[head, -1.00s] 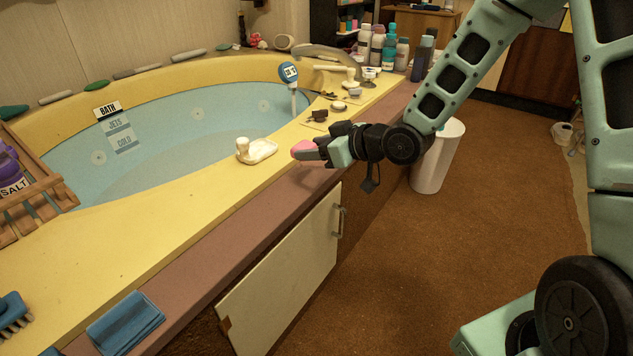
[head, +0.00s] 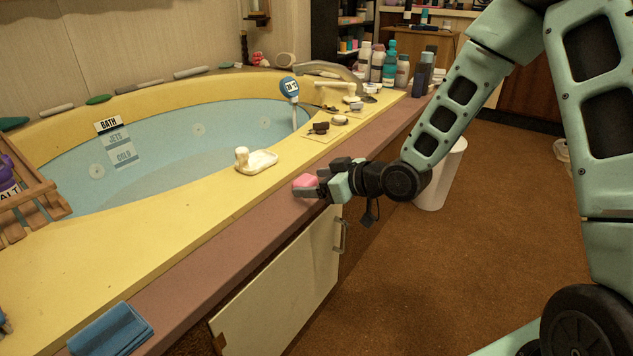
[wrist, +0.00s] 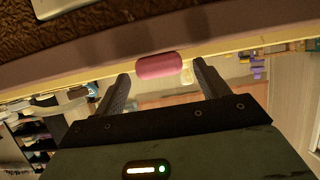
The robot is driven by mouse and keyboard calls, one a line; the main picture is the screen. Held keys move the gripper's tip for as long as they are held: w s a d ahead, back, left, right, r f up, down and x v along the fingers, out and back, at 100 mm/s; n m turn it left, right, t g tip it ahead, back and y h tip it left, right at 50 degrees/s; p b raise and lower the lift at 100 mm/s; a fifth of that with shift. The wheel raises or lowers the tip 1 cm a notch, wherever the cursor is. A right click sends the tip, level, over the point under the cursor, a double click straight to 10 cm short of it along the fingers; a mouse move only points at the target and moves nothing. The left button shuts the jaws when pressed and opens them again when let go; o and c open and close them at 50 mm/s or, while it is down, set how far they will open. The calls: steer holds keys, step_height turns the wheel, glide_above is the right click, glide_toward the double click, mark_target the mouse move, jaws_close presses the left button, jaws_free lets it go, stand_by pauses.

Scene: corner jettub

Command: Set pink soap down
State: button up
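The pink soap (head: 305,184) is at the brown ledge along the tub's front, and it appears to rest there. In the wrist view the soap (wrist: 159,66) lies just beyond and between the two fingertips, with a gap on each side. My gripper (head: 312,187) reaches in from the right, low over the ledge; in the wrist view its fingers (wrist: 160,72) are spread apart. The soap's contact with the ledge is partly hidden by a finger in the head view.
A white soap dish (head: 262,163) with a pale knob-like item stands on the yellow tub rim (head: 200,200), left of my gripper. Small soaps (head: 319,128), a faucet and several bottles (head: 390,65) are farther back. A blue cloth (head: 110,330) lies near left. The ledge between is clear.

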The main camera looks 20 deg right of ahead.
steer(key=shift+r, duration=0.2)
steer(key=shift+s+d+r+p, duration=0.15)
steer(key=shift+s+d+p, duration=0.05)
steer(key=shift+p, duration=0.1)
steer(key=p+v, duration=1.1)
steer(key=p, duration=0.5)
